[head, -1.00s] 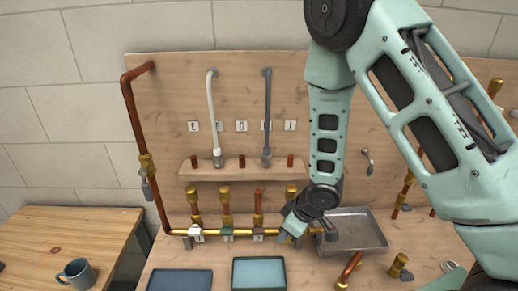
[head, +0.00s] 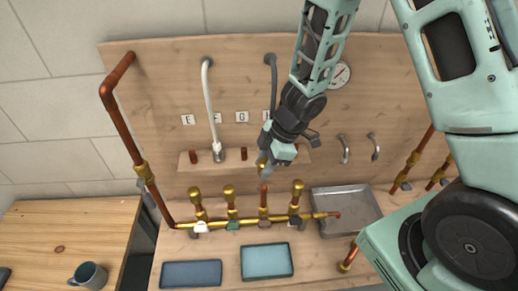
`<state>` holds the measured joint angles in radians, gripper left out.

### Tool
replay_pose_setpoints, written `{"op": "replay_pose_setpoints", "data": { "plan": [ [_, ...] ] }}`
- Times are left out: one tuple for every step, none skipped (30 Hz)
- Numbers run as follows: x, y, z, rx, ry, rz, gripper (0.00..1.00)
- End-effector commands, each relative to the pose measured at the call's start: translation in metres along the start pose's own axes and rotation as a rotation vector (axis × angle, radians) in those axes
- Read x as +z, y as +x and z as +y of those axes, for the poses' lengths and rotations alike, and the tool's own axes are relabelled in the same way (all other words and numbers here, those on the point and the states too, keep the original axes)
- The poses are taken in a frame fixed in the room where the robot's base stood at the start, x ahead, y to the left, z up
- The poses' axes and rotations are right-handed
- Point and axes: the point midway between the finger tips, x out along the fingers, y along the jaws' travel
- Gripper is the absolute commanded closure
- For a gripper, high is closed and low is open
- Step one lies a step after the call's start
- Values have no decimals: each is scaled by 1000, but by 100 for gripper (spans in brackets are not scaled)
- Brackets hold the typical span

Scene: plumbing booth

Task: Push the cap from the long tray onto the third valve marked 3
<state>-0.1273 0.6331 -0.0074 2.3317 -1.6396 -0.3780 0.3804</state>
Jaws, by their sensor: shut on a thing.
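A row of valves stands on the brass pipe at the board's foot. The third from the left (head: 263,211) has a bare copper stub, while its neighbours carry brass caps. Any number on it is too small to read. My gripper (head: 267,168) is shut on a small brass cap (head: 262,161), partly hidden by the fingers, in front of the wooden shelf. In the picture the cap is just above the third valve's stub and looks apart from it; the depth between them is unclear.
A blue tray (head: 191,262), a teal tray (head: 267,274) and a grey metal tray (head: 372,216) lie on the bench. Hoses hang above the shelf (head: 190,167). A copper riser (head: 120,115) stands at left. A mug (head: 91,275) is on the side table.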

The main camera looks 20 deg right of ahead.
Motion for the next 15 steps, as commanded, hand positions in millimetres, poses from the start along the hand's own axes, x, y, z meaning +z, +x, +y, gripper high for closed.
{"op": "replay_pose_setpoints", "data": {
  "plan": [
    [0,0,0,-1,-3,1,91],
    [0,1,0,-2,-4,1,91],
    [1,2,0,-2,-4,1,91],
    [1,3,0,-2,-3,0,91],
    [2,5,0,-2,-3,1,91],
    [2,6,0,-2,-3,0,91],
    [3,8,0,-1,-3,0,91],
    [4,9,0,-1,-3,0,91],
    [5,11,0,-1,-3,0,91],
    [5,13,-1,-1,-4,0,91],
    [6,15,-1,-1,-4,0,91],
    [7,17,-1,-1,-4,0,91],
    [8,19,-1,-1,-4,0,91],
    [9,21,-1,-1,-4,0,91],
    [10,24,-1,-1,-4,0,91]
  ]
}}
